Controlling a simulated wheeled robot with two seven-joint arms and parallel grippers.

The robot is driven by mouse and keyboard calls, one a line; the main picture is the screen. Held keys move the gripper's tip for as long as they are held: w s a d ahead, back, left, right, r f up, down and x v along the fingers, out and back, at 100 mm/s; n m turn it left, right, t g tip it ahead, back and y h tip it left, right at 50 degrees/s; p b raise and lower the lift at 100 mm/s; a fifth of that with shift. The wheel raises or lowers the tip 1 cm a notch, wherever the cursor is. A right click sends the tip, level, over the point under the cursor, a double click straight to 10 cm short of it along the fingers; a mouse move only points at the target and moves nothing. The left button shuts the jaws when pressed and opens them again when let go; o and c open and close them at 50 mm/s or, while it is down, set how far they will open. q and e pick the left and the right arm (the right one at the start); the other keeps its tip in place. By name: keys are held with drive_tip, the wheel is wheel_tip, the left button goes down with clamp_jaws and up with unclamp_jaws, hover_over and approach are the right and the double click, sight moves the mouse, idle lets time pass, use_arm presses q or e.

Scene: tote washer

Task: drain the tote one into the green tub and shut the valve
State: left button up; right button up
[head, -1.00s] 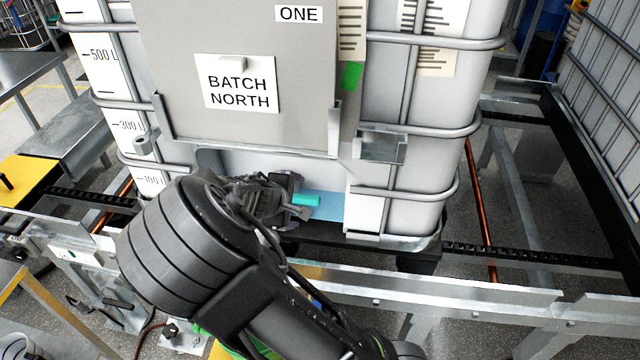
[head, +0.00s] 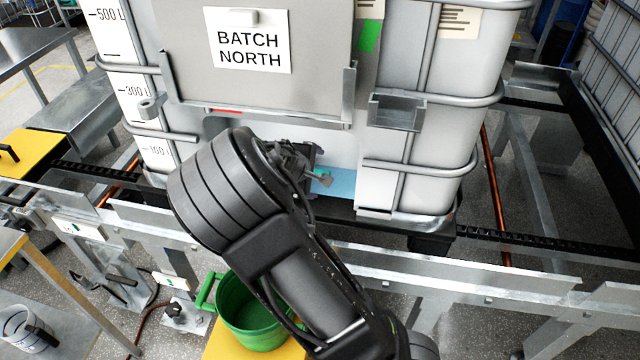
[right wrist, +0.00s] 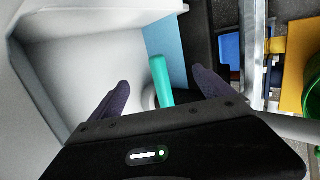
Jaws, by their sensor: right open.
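Tote one (head: 475,65) is a white caged tank with a grey plate and a "BATCH NORTH" card on its front. Low in its front opening is a teal valve handle (head: 324,177), mostly hidden in the head view by my right gripper (head: 312,172). In the right wrist view the teal handle (right wrist: 161,80) stands between the two open fingers of my right gripper (right wrist: 160,92), with a gap on each side. The valve body and outlet are mostly hidden. The green tub (head: 250,325) stands below and in front of the tote, partly behind my right arm. My left gripper is out of view.
The tub rests on a yellow platform (head: 222,346). A metal conveyor rail (head: 440,275) runs between it and the tote. Grey steps with a yellow top (head: 25,158) stand at the left. A clear jug (head: 25,330) sits at the lower left.

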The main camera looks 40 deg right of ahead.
sight(319, 173)
drive_tip(key=b+x, duration=0.1)
drive_tip(key=x, duration=0.3)
clamp_jaws()
idle(1.0)
idle(0.4)
